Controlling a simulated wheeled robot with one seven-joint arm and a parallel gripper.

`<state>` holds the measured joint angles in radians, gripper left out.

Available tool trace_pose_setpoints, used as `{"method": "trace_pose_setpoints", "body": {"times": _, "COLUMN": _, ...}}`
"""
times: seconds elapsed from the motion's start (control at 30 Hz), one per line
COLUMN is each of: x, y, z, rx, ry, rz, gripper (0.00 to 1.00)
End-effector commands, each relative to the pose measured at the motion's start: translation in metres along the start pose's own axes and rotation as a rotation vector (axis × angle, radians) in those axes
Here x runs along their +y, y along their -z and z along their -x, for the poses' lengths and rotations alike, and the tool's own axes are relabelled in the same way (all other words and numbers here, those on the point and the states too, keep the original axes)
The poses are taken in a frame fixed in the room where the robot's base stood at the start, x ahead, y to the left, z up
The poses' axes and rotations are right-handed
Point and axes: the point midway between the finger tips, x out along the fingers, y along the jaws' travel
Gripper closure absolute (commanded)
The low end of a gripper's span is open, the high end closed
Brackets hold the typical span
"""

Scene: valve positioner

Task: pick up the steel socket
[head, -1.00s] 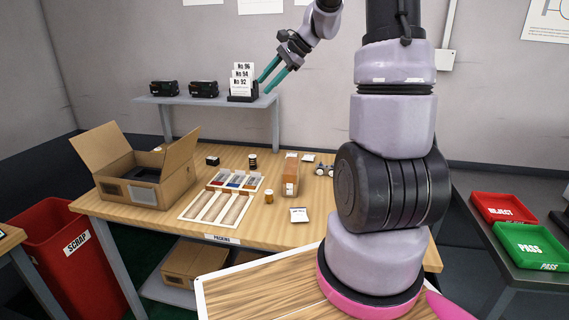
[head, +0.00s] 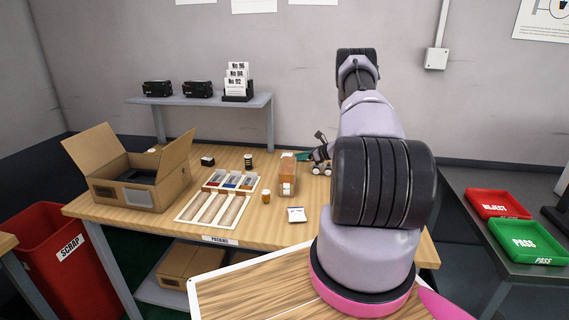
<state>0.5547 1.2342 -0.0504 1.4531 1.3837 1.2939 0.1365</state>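I cannot make out the steel socket for certain. Some small grey-and-dark parts (head: 321,168) lie at the back right of the packing table, too small to tell apart. My gripper (head: 303,156), with teal fingers, is low beside these parts, just behind the orange-brown box. The box and my own arm hide part of that area. Whether the fingers are open or shut, or touch anything, does not show.
The orange-brown box (head: 288,176) stands close in front of my gripper. An open carton (head: 150,196) stands at left. A grey shelf (head: 262,101) rises behind.

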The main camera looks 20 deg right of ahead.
Motion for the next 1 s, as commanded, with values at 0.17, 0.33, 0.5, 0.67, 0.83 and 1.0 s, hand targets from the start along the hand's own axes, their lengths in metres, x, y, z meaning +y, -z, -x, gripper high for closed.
{"method": "trace_pose_setpoints", "body": {"times": 0.17, "x": 0.002, "y": 0.0, "z": -0.03, "rx": 0.0, "ry": -0.003, "rz": 0.002, "gripper": 0.56}}
{"method": "trace_pose_setpoints", "body": {"times": 0.33, "x": 0.001, "y": 0.0, "z": -0.046, "rx": 0.001, "ry": -0.002, "rz": 0.002, "gripper": 0.56}}
{"method": "trace_pose_setpoints", "body": {"times": 0.5, "x": 0.002, "y": 0.0, "z": -0.064, "rx": 0.0, "ry": -0.004, "rz": 0.003, "gripper": 0.56}}
{"method": "trace_pose_setpoints", "body": {"times": 0.67, "x": 0.002, "y": 0.0, "z": -0.089, "rx": 0.001, "ry": -0.004, "rz": 0.003, "gripper": 0.56}}
{"method": "trace_pose_setpoints", "body": {"times": 0.83, "x": 0.001, "y": -0.001, "z": -0.1, "rx": 0.0, "ry": -0.002, "rz": 0.002, "gripper": 0.56}}
{"method": "trace_pose_setpoints", "body": {"times": 1.0, "x": 0.001, "y": -0.001, "z": -0.101, "rx": 0.0, "ry": -0.002, "rz": 0.002, "gripper": 0.56}}
